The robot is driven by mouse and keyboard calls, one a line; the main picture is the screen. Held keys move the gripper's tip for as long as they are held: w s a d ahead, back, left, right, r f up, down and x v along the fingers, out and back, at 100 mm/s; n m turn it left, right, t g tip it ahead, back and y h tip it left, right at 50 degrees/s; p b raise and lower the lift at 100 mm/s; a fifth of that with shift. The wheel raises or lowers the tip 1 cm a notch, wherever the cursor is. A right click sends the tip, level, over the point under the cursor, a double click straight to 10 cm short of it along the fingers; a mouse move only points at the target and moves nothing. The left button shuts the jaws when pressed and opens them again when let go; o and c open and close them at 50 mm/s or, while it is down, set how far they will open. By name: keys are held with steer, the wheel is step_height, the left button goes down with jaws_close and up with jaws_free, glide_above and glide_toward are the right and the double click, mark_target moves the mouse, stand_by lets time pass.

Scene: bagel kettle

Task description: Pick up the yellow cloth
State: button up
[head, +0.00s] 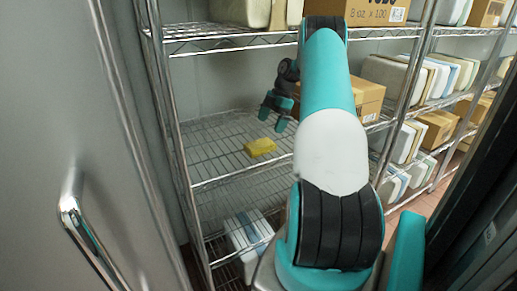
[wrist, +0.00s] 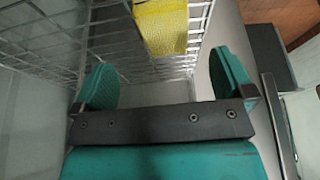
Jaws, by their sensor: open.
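The yellow cloth (head: 260,147) lies on a wire shelf (head: 222,165) of the metal rack, near the shelf's middle. It looks like a small folded block. In the wrist view the cloth (wrist: 162,26) shows at the top, beyond the fingers and roughly between them. My gripper (head: 275,114) is open and empty, a little above and to the right of the cloth in the head view. In the wrist view my gripper (wrist: 165,82) shows its two teal fingers wide apart, not touching the cloth.
Cardboard boxes (head: 368,97) stand on the shelf to the right, partly hidden by my arm. White containers (head: 247,232) sit on the shelf below. A grey door with a handle (head: 72,215) is at the left. The shelf around the cloth is bare.

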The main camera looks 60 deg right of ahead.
mark_target(263, 143)
steer(key=x, duration=0.3)
steer(key=shift+w+a+r+p, duration=0.1)
steer(key=shift+a+p, duration=0.05)
steer(key=shift+p, duration=0.25)
steer(key=p+x, duration=0.1)
steer(key=x, duration=0.1)
steer(key=p+x, duration=0.2)
steer(key=shift+a, duration=0.25)
steer(key=shift+a+f, duration=0.1)
steer(key=shift+f, duration=0.45)
steer(key=c, duration=1)
